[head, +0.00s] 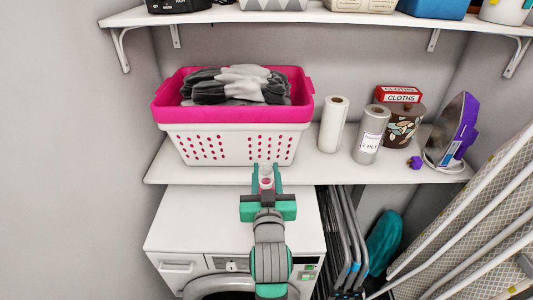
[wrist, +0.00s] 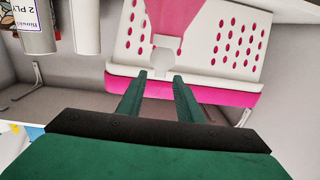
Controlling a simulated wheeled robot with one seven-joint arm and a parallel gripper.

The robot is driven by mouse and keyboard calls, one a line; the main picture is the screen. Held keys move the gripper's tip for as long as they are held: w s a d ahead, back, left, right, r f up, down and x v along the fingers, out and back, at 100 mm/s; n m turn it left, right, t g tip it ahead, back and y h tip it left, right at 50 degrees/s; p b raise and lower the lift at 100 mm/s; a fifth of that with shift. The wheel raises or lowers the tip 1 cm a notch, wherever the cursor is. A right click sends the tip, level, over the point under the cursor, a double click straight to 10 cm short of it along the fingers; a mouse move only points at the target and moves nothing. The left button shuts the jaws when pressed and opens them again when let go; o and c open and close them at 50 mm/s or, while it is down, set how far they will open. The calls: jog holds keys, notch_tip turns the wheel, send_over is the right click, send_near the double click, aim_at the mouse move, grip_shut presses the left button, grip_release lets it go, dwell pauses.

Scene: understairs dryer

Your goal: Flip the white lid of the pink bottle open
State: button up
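The pink bottle (head: 266,183) stands between my gripper and the basket in the head view, mostly hidden by my gripper. Its white lid (head: 266,170) shows at the top. In the wrist view, which is upside down, the pink body (wrist: 182,18) is at the top and the white lid (wrist: 166,50) lies just past the fingertips. My gripper (head: 267,170) is open, with one finger on each side of the bottle in the head view. In the wrist view its fingertips (wrist: 160,75) are apart and close to the lid. I cannot tell whether they touch it or whether the lid is raised.
A white and pink basket (head: 235,148) with grey cloths stands on the shelf (head: 320,170) behind. Two rolls (head: 334,124), a pot (head: 402,125) and an iron (head: 455,135) stand to the right. The dryer top (head: 195,220) is clear. An ironing board (head: 470,220) leans at right.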

jog(key=w, duration=0.7)
jog(key=shift+w+a, duration=0.15)
jog(key=shift+w, duration=0.1)
grip_shut()
